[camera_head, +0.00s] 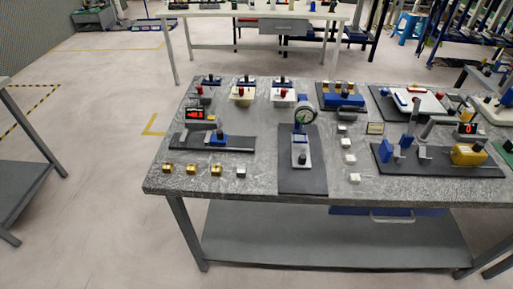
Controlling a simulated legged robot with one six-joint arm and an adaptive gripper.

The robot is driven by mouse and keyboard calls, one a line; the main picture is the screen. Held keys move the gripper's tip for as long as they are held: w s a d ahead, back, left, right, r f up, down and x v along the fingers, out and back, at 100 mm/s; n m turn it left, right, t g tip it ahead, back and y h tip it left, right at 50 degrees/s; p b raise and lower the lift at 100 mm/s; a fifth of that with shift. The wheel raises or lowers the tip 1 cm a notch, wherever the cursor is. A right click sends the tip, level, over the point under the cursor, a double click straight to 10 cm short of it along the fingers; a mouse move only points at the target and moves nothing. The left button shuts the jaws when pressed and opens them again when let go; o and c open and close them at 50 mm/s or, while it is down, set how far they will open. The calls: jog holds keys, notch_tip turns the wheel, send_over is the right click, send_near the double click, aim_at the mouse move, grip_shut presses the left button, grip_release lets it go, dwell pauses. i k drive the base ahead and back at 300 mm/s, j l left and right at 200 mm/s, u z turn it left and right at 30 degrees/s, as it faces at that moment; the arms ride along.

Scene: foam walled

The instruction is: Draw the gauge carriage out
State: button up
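A round dial gauge (304,115) with a pale face stands upright at the back of a long dark plate (302,182) in the middle of the grey table. In front of the dial, a grey and blue carriage (300,153) with a dark knob sits on this plate. Bare plate shows in front of the carriage. A second dark plate to the left bears a red digital readout (195,115) and a blue slide (218,138) with a dark knob. I cannot tell for sure which of these the task names. My gripper is not in view.
The grey table (250,185) is crowded. Small brass blocks (191,169) line its front left; pale blocks (348,159) stand right of the middle plate. A right fixture holds a yellow block (468,154) and blue uprights (388,150). Floor (110,170) left of the table is clear.

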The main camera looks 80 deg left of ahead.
aim_at(300, 159)
jog(key=j+u, duration=0.15)
jog(key=u, duration=2.25)
jog(key=i, duration=0.95)
